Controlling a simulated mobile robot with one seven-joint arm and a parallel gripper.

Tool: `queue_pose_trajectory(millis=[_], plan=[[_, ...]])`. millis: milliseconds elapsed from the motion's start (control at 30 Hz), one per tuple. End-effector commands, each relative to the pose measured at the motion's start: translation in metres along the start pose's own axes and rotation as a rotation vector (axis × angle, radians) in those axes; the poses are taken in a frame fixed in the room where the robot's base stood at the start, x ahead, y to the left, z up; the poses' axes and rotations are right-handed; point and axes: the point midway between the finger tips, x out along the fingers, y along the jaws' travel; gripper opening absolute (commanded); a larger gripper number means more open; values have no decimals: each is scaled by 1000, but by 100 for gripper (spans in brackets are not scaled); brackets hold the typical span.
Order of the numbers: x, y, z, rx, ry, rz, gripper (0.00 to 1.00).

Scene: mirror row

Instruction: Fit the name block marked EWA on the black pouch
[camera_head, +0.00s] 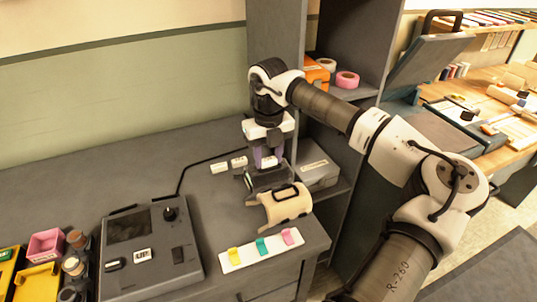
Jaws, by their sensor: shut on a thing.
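My gripper (267,157) points down over the back of the grey bench and is shut on a small white block (268,162). Its lettering is too small to read, so I cannot tell whether it is EWA. A dark, boxy thing (262,181), which looks like the black pouch, is right below the gripper. I cannot tell whether the held block touches it. Two other white blocks, a left one (219,167) and a right one (239,162), lie on the bench just left of the gripper. Their marks are also unreadable.
A cream pouch (285,205) with black straps lies in front. A white strip (261,250) with coloured clips lies nearer the edge. A grey device (150,250) stands left. A grey box (318,172) and shelf unit (277,40) are close on the right.

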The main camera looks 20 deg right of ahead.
Motion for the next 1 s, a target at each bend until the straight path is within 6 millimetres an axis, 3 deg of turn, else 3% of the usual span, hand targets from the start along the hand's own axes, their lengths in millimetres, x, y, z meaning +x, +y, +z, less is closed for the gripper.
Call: queue_pose_trajectory(millis=[67, 100, 267, 667, 1000], plan=[[2, 0, 0, 0, 0, 0, 18], [1, 0, 0, 0, 0, 0, 42], [1, 0, 0, 0, 0, 0, 63], [-7, 0, 0, 0, 0, -2, 64], [-78, 0, 1, 2, -3, -3, 64]])
